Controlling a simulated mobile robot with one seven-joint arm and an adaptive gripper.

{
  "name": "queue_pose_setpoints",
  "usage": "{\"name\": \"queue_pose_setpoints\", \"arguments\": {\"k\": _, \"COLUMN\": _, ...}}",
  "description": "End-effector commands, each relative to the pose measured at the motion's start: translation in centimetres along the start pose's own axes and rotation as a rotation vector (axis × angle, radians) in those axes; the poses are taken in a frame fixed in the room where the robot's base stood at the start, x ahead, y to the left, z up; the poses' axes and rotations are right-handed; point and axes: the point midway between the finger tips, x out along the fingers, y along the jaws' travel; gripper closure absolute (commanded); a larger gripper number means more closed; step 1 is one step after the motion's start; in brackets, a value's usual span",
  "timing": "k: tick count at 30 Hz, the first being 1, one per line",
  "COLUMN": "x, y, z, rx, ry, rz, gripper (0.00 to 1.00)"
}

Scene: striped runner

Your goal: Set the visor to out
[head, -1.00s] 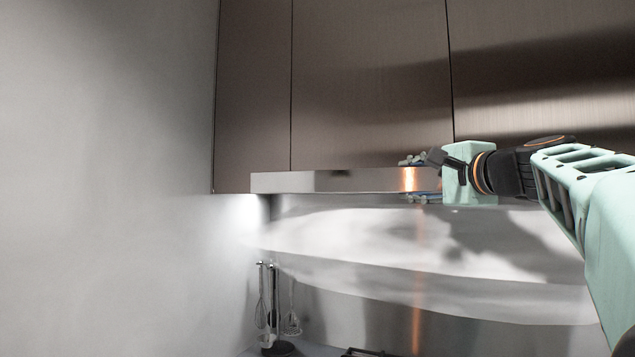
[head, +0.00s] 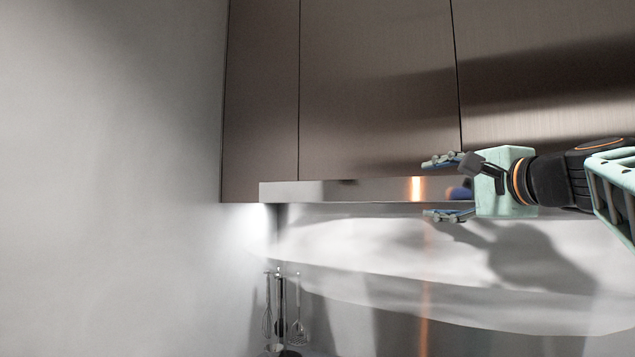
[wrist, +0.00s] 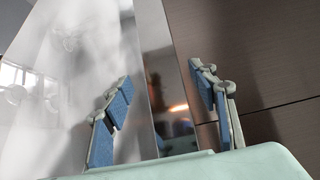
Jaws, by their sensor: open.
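The visor (head: 335,190) is a long, shiny metal strip under the cabinet doors in the head view. It also shows in the wrist view (wrist: 160,75) as a reflective band running between the fingers. My gripper (head: 446,188) is open, with one finger above the level of the strip and one below it. In the wrist view the fingers of my gripper (wrist: 162,88) stand on either side of the band, with a gap on both sides. How far the visor stands out from the cabinets is hard to tell.
Brown cabinet doors (head: 375,90) rise above the visor. A plain grey wall (head: 110,180) fills the left. The space left of my gripper, in front of the visor, is clear.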

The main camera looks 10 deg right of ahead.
Motion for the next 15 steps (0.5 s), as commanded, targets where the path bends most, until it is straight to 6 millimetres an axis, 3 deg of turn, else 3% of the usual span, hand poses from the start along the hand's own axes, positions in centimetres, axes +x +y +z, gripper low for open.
{"name": "queue_pose_setpoints", "arguments": {"k": 6, "x": -2.7, "y": -0.3, "z": 0.2, "rx": -0.004, "ry": -0.001, "rz": -0.005, "gripper": 0.46}}
{"name": "queue_pose_setpoints", "arguments": {"k": 15, "x": -3.2, "y": -0.4, "z": 0.3, "rx": -0.006, "ry": -0.002, "rz": -0.007, "gripper": 0.46}}
